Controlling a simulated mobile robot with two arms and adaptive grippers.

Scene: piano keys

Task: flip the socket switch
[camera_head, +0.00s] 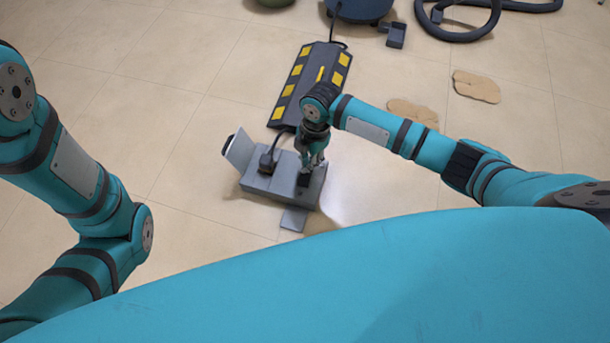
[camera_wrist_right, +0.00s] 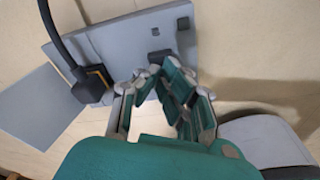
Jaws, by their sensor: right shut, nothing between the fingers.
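The grey socket box (camera_head: 257,183) lies on the floor with a black plug (camera_head: 268,160) in its left part and its cover flaps folded open. A dark switch-like block (camera_head: 305,181) sits on its right part. My right gripper (camera_head: 311,168) is shut and empty, pointing down just over this block; I cannot tell if it touches. In the right wrist view the box (camera_wrist_right: 118,38), the plug (camera_wrist_right: 90,86) and a small dark block (camera_wrist_right: 160,56) show beyond the gripper's fingers (camera_wrist_right: 160,75). My left arm is at the left of the head view, but its gripper is out of sight.
A black and yellow cable ramp (camera_head: 310,84) lies behind the box, with a cable running out of it. A blue vacuum-like machine (camera_head: 360,9) and its hose (camera_head: 460,36) are at the back. The floor left of the box is clear.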

